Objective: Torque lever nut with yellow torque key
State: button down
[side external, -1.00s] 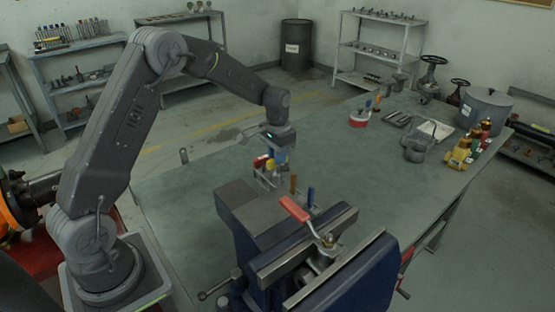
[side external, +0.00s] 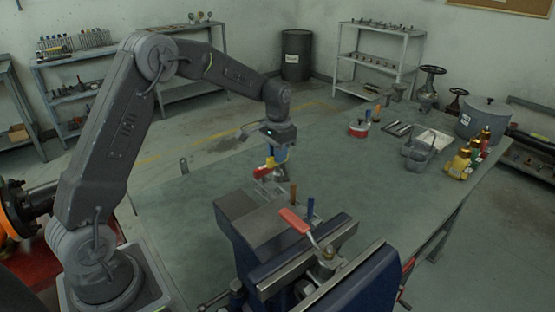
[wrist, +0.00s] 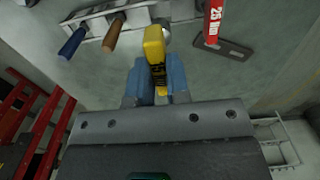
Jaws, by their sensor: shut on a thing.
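The yellow torque key (wrist: 155,58) is between the blue fingers of my gripper (wrist: 156,78) in the wrist view, and the fingers are shut on it. In the side view my gripper (side external: 277,155) points down over the bench behind the vise, with a small yellow part of the key (side external: 270,161) at its fingers. The valve with its red lever (side external: 294,220) is clamped in the vise, apart from my gripper. The lever nut (side external: 328,251) appears at the lever's metal end; its detail is too small to tell.
A red key marked 25 Nm (wrist: 214,22) stands close beside the yellow one. Blue-handled (wrist: 72,43) and brown-handled (wrist: 114,33) tools sit in the rack. The blue vise (side external: 255,250) stands nearby.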

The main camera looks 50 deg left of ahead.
notch_tip(320, 180, up, 27)
jog(key=s+d+r+m, duration=0.1)
jog(key=s+d+m, duration=0.15)
jog(key=d, duration=0.85)
jog(key=s+d+r+m, duration=0.15)
jog(key=s+d, duration=0.25)
jog(key=d, duration=0.8)
jog(key=s+d+f+m, duration=0.1)
jog(key=s+d+m, duration=0.3)
jog(key=s+d, duration=0.9)
notch_tip(320, 180, down, 7)
jog(key=shift+f, duration=0.15)
jog(key=shift+f, duration=1.4)
dwell(0.6)
jog(key=m, duration=0.3)
jog(key=shift+m, duration=0.4)
